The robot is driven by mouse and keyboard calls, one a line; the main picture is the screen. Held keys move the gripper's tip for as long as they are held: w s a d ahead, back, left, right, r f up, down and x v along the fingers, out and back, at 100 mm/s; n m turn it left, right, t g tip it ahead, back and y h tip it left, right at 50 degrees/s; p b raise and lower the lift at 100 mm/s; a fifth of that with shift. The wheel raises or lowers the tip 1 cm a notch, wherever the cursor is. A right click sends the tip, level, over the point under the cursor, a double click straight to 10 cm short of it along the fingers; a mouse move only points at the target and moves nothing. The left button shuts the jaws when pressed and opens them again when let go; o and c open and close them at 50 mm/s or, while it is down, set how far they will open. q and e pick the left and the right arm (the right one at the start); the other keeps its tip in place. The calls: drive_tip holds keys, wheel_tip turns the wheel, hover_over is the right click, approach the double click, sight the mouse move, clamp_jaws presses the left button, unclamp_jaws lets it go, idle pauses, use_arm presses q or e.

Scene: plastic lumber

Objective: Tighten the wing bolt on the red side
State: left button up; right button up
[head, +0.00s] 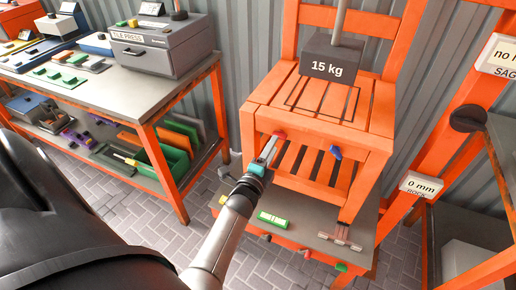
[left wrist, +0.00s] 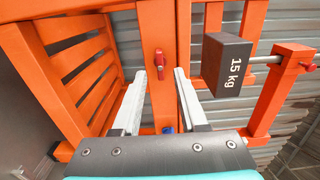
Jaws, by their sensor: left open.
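An orange chair (head: 345,135) stands on a low grey bench with a grey 15 kg weight (head: 332,62) over its seat. On its front rail are a red wing bolt (head: 279,134) at the left and a blue wing bolt (head: 335,152) at the right. My left gripper (head: 269,147) is open just in front of the red bolt. In the left wrist view the red wing bolt (left wrist: 160,62) shows between and just beyond the two fingertips (left wrist: 161,76), with nothing gripped. The blue wing bolt (left wrist: 168,130) is partly hidden low in that view. My right gripper is not in view.
The low bench (head: 300,232) carries a green labelled block (head: 272,219) and a small metal piece (head: 340,238). A workbench (head: 110,85) with a grey tile press box (head: 165,45) stands left. An orange gauge frame (head: 445,130) rises close on the right.

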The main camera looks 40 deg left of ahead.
use_arm(q)
drive_tip(key=p+v, duration=0.1)
drive_tip(key=v, duration=1)
drive_tip(key=shift+s, duration=0.3)
drive_tip(key=shift+d, duration=0.15)
drive_tip(key=s+d+f+n+g+h, duration=0.1)
drive_tip(key=s+d+f+n+g, duration=0.15)
drive_tip(key=f, duration=0.55)
drive_tip(key=s+d+f+n+g+h, duration=0.1)
drive_tip(key=s+d+f+n+g, duration=0.2)
drive_tip(key=f, duration=0.5)
drive_tip(key=s+d+f+n+g+h, duration=0.15)
drive_tip(key=s+d+f, duration=0.25)
drive_tip(key=f, duration=0.4)
drive_tip(key=s+f+n+g, duration=0.3)
drive_tip(key=s+f, duration=0.3)
drive_tip(key=s, duration=0.6)
drive_tip(key=s+f+n+g, duration=0.2)
drive_tip(key=s+f+g, duration=0.4)
drive_tip(key=s, duration=0.6)
drive_tip(key=shift+f+n+g+b, duration=0.2)
drive_tip(key=shift+n+g+b, duration=0.1)
drive_tip(key=shift+n, duration=0.1)
drive_tip(key=shift+w+h, duration=0.1)
drive_tip(key=shift+h, duration=0.15)
